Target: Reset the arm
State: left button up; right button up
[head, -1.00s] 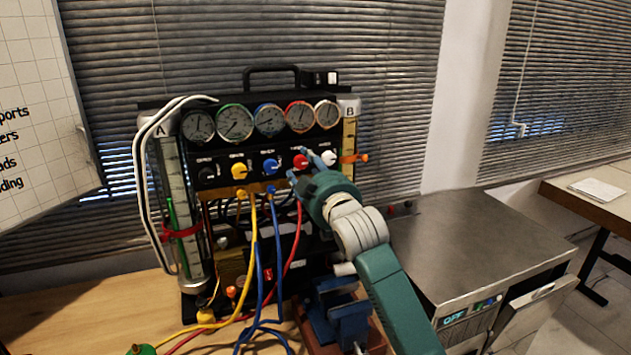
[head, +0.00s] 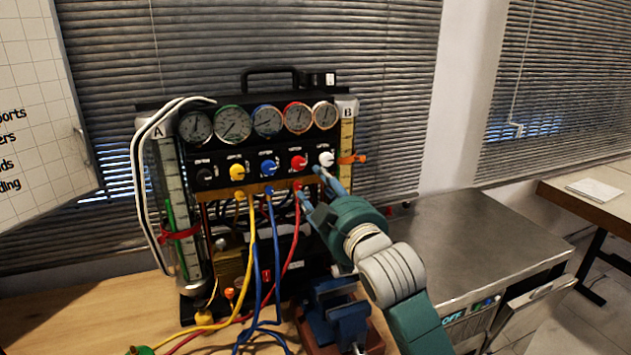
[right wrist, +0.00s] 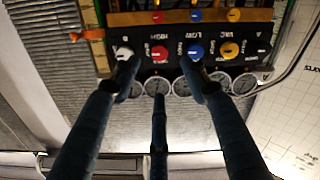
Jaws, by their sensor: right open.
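My right gripper (head: 311,184) is open and empty in front of the lower right of the gauge rig's knob panel, near the red knob (head: 298,163) and white knob (head: 326,159). The right wrist view shows the panel upside down, with the gripper's fingers (right wrist: 158,75) spread. One finger overlaps the white knob (right wrist: 124,53), another overlaps the blue knob (right wrist: 196,52), and the red knob (right wrist: 159,53) shows between them. Contact cannot be told. My left gripper is not in view.
Several round gauges (head: 268,121) sit above the knobs. Yellow, blue and red hoses (head: 252,250) hang from the panel. A blue vise (head: 337,312) stands below my right arm. A steel-topped unit (head: 480,240) is at the right.

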jog(key=s+d+f+m+g+h, duration=0.1)
jog(key=s+d+f+g, duration=0.15)
jog(key=s+f, duration=0.45)
jog(key=s+d+f+m+g+h, duration=0.1)
jog(key=s+d+f+m+g, duration=0.15)
jog(key=f, duration=0.85)
jog(key=s+d+f+m+g+h, duration=0.1)
jog(key=s+d+f, duration=0.35)
jog(key=f, duration=0.45)
jog(key=s+d+f+m+g+h, duration=0.1)
jog(key=s+d+f+g, duration=0.15)
jog(key=s+f, duration=0.45)
jog(key=s+d+f+m+g+h, duration=0.1)
jog(key=s+d+f+g, duration=0.15)
jog(key=s, duration=0.95)
jog(key=s+d+f+g, duration=0.25)
jog(key=s+f, duration=0.25)
jog(key=s, duration=0.4)
notch_tip(320, 180, down, 25)
jog(key=s+g, duration=0.2)
jog(key=s+d+f, duration=0.2)
jog(key=s+f, duration=1.5)
jog(key=shift+d+f+g+h, duration=0.25)
jog(key=shift+d+g+h, duration=0.05)
jog(key=shift+d+g, duration=0.05)
